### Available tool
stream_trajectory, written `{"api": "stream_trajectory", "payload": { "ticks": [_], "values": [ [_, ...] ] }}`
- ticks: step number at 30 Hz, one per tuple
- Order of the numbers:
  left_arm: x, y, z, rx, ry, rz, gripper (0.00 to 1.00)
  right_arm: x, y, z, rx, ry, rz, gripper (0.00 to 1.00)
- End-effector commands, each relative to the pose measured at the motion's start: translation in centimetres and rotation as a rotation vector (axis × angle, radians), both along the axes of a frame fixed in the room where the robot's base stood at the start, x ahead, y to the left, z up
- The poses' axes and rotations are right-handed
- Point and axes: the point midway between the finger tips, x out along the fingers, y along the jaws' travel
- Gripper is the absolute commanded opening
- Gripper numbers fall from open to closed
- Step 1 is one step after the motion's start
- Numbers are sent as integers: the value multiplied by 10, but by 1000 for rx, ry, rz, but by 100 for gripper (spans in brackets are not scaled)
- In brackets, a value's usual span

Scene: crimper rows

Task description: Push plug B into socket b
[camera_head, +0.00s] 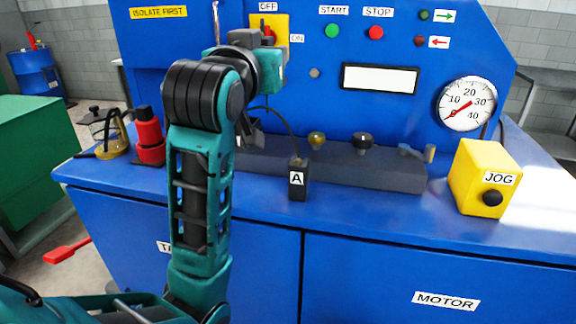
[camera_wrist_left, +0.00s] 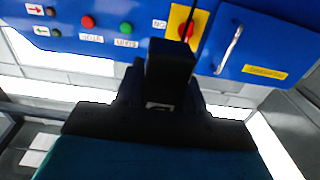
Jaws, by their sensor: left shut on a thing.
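A black plug marked A (camera_head: 297,181) stands upright at the front edge of a dark grey bar (camera_head: 385,178), with a thin cable arching up and left from its top. My left gripper (camera_head: 250,132) is in front of the blue panel, left of plug A, and partly hidden behind my own arm. In the left wrist view my left gripper (camera_wrist_left: 160,103) is shut on a dark block (camera_wrist_left: 170,65) with a thin cable at its far end. No letter shows on this block, so I cannot tell whether it is plug B. I cannot make out socket b. My right gripper is not in view.
A yellow JOG box (camera_head: 482,180) stands at the right. A red bottle (camera_head: 149,138) and an oil can (camera_head: 104,132) stand at the left. The front ledge between plug A and the JOG box is clear.

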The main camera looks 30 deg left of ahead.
Motion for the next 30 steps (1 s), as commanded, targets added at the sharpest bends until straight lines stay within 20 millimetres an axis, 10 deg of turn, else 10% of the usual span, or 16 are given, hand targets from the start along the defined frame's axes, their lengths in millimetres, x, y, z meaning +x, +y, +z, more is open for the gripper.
{"api": "stream_trajectory", "payload": {
  "ticks": [18, 30],
  "values": [
    [0, 0, -137, 0, 7, 0, 6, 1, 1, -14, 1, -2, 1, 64],
    [-1, 0, -183, 1, 5, 0, 6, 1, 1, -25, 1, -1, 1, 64]
  ]
}}
